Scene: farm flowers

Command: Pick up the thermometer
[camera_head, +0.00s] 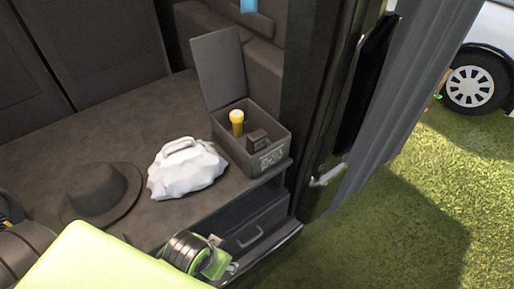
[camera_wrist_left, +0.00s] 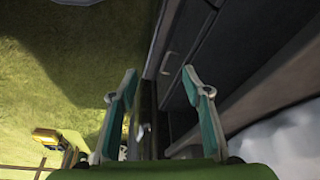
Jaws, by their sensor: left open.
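An open dark box (camera_head: 270,161) stands on the shelf in the head view, its lid raised at the back. Inside it a yellow-topped stick-like object (camera_head: 237,121) stands upright, and a small dark block-shaped device (camera_head: 257,139) sits beside it. I cannot tell for certain which of them is the thermometer. My left gripper (camera_wrist_left: 157,84) is open and empty in the left wrist view, its two teal-padded fingers apart. In the head view my green left arm comes in at the bottom left, in front of the shelf and apart from the box. My right gripper is not in view.
A white bag (camera_head: 184,170) lies left of the box, and a dark hat (camera_head: 99,192) lies farther left. A drawer (camera_head: 257,226) is below the shelf. A dark door frame (camera_head: 322,100) rises right of the box. Grass (camera_head: 420,215) lies outside.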

